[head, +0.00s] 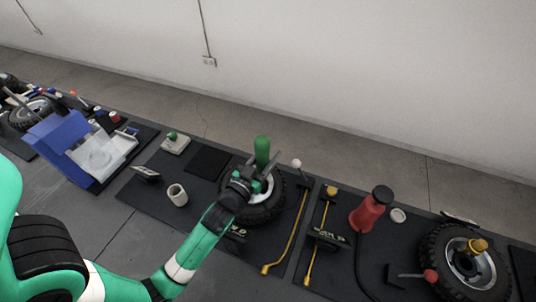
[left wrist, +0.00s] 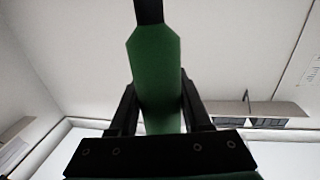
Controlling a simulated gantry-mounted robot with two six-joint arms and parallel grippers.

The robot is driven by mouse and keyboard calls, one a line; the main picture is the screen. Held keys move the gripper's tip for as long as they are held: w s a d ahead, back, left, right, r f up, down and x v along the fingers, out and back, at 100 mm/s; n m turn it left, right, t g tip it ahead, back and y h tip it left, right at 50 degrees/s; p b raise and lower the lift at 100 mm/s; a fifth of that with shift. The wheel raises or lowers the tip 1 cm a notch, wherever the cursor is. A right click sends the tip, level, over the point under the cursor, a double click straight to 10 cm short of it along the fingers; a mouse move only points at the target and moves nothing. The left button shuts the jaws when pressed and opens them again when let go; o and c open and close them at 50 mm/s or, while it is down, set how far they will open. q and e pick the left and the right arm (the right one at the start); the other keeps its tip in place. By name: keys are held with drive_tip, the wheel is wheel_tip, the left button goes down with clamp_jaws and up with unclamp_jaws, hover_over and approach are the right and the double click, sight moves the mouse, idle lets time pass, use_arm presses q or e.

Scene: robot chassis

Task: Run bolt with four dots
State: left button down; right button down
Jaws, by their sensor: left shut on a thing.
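My left gripper (head: 260,178) is shut on a green tool (head: 262,150). The tool's rounded green body stands up above the fingers in the head view. In the left wrist view the green tool (left wrist: 158,80) sits between the two dark fingers (left wrist: 158,105), with a black part at its far end. The gripper is over a black-tyred wheel (head: 262,212) on a dark mat and partly hides it. I cannot make out a bolt with four dots. My right gripper is not in view.
Yellow-handled rods (head: 291,235) lie right of the wheel. A red bottle-shaped object (head: 370,210) and a second wheel (head: 460,258) are further right. A beige cup (head: 177,195) and a blue box (head: 70,135) are left.

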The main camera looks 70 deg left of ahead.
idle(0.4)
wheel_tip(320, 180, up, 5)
drive_tip(key=p, duration=0.5)
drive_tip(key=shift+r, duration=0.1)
